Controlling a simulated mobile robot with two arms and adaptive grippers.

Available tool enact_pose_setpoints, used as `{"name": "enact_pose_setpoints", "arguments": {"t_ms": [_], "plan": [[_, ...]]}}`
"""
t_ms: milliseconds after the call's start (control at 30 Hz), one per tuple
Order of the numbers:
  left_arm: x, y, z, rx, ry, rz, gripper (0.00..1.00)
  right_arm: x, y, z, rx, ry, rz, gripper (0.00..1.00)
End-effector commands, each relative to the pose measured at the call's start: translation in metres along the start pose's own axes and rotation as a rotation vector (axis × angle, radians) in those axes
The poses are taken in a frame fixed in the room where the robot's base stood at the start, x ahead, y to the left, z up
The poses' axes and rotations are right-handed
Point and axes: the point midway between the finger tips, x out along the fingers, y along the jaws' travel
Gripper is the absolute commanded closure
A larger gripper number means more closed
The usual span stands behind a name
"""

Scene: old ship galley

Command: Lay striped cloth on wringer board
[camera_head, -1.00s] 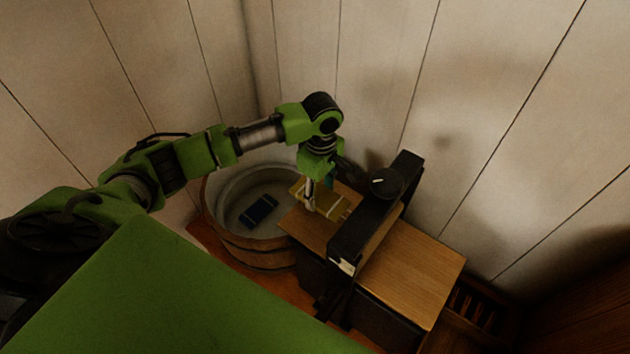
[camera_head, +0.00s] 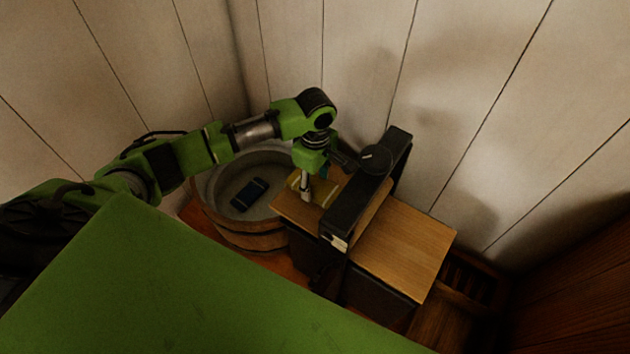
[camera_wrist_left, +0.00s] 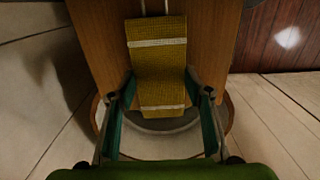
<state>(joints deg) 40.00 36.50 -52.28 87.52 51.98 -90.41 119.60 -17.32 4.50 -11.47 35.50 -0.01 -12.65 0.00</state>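The striped cloth (camera_wrist_left: 158,58) is mustard yellow with pale bands. In the left wrist view it lies lengthwise on the wooden wringer board (camera_wrist_left: 90,35), with its near end extending past the board's edge above the tub. My left gripper (camera_wrist_left: 160,78) points down with its fingers wide apart, one on each side of the cloth; whether the tips touch its edges is unclear. In the head view my left gripper (camera_head: 306,188) is over the board's left end, beside the cloth (camera_head: 325,192), which it partly hides. My right gripper is not in view.
A round wooden tub (camera_head: 245,232) stands left of the board, with a dark blue folded cloth (camera_head: 248,194) inside. The black wringer frame (camera_head: 352,212) with a round knob (camera_head: 376,158) crosses the board just right of the cloth. The board's right part (camera_head: 415,250) is bare. Walls close in behind.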

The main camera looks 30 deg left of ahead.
Motion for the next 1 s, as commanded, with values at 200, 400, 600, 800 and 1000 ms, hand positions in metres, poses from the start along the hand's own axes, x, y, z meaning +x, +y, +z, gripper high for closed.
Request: {"name": "enact_pose_setpoints", "arguments": {"t_ms": [200,400,600,800,1000], "plan": [[0.000,0.000,0.000,0.000,0.000,0.000,0.35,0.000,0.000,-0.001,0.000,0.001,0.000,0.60],[0.000,0.000,0.000,0.000,0.000,0.000,0.35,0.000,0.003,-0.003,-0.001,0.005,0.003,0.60],[-0.004,0.001,-0.003,0.000,0.001,0.002,0.35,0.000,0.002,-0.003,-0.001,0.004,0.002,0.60],[-0.028,0.001,-0.017,-0.001,0.003,0.003,0.35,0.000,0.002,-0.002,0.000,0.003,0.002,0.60],[-0.060,0.000,-0.031,-0.001,0.001,0.002,0.35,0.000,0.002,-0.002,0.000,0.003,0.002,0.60]]}}
